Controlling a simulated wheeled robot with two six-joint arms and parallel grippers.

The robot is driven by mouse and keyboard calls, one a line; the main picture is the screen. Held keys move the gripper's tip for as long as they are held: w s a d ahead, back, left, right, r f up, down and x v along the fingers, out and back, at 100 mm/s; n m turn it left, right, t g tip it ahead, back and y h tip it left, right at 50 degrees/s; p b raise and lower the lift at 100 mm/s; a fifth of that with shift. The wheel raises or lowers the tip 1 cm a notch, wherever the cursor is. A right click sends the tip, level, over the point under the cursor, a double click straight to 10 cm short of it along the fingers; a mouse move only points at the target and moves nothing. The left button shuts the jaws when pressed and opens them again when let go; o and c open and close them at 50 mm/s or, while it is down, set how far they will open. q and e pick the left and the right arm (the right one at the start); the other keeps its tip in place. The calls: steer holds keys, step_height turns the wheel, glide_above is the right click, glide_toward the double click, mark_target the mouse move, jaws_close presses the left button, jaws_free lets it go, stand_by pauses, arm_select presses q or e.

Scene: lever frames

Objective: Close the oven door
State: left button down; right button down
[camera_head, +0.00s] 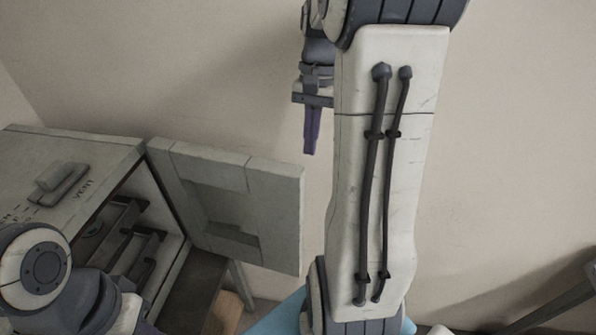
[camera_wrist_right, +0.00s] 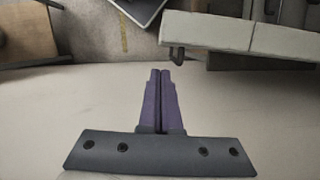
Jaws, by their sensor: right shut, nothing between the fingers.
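The oven (camera_head: 95,160) is a worn pale-grey box at the left of the head view, with "VENT" lettered on its top. Its door (camera_head: 240,180) stands wide open to the right, hinged near the front corner, and shows dark racks inside. My right gripper (camera_head: 310,152) is above and right of the door's free edge, pointing down, shut and empty. In the right wrist view its purple fingers (camera_wrist_right: 160,73) are together, apart from a pale panel (camera_wrist_right: 235,35) that looks like the door, with a small dark hook-shaped part (camera_wrist_right: 177,55). My left gripper is out of view.
My left arm covers part of the oven's lower left. A plain wall (camera_head: 520,130) lies behind. A blue object (camera_head: 275,320) shows below the door. A dark bar (camera_head: 560,305) is at the lower right. In the wrist view, a wooden piece (camera_wrist_right: 30,50) is at upper left.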

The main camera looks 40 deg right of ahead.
mark_target(276, 189)
steer(key=p+x, duration=0.2)
steer(key=x, duration=0.7)
steer(key=shift+a, duration=0.2)
steer(key=shift+f, duration=0.15)
